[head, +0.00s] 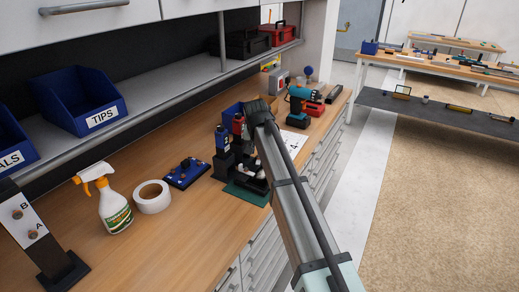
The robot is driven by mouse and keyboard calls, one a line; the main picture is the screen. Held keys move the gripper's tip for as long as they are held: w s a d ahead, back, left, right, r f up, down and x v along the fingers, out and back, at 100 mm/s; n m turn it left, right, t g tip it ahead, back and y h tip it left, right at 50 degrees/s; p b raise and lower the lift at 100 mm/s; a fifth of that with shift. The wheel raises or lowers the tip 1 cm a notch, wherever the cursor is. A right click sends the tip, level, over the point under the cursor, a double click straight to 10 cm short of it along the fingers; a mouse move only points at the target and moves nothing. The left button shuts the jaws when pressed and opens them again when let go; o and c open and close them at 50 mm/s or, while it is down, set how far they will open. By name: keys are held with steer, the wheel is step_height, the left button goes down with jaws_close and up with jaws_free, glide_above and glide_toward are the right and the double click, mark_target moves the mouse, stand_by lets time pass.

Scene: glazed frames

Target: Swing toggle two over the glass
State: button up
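A fixture with upright black clamp-like parts stands on a green base (250,193) near the bench's front edge. One upright part has a blue handle or cap (222,140), and one just behind it has a red one (238,124). I cannot read a number on either, so which is toggle two is unclear. My gripper (252,110) is at the end of my arm, close to the red handle. Its fingertips are hidden, so contact and opening cannot be told. The glass is not distinguishable; my arm covers the right part of the fixture.
On the wooden bench, a blue block with black knobs (187,173), a tape roll (152,197) and a spray bottle (110,204) stand left of the fixture. A teal drill (298,104) and a marked white sheet (293,141) lie beyond. A shelf (160,95) overhangs the back.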

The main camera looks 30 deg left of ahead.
steer(key=shift+f, duration=0.1)
jaws_close()
stand_by(0.4)
steer(key=shift+n, duration=0.3)
steer(key=n, duration=0.1)
steer(key=n+y, duration=0.1)
steer(key=shift+s+a+n+g, duration=0.1)
steer(key=shift+a+n+g, duration=0.1)
steer(key=shift+n+g, duration=0.15)
steer(key=n, duration=0.2)
steer(key=n+g+y, duration=0.1)
steer(key=shift+s+a+n, duration=0.2)
steer(key=shift+n, duration=0.15)
steer(key=n, duration=0.1)
steer(key=n+g, duration=0.1)
steer(key=n, duration=0.1)
steer(key=shift+s+a+n, duration=0.1)
steer(key=shift+s+n, duration=0.1)
steer(key=shift+n, duration=0.1)
steer(key=shift+s+n+g+y, duration=0.15)
steer(key=shift+n+g, duration=0.25)
steer(key=shift+n, duration=0.3)
steer(key=shift+s+n+g+y, duration=0.15)
steer(key=shift+n+g, duration=0.2)
steer(key=shift+n, duration=0.35)
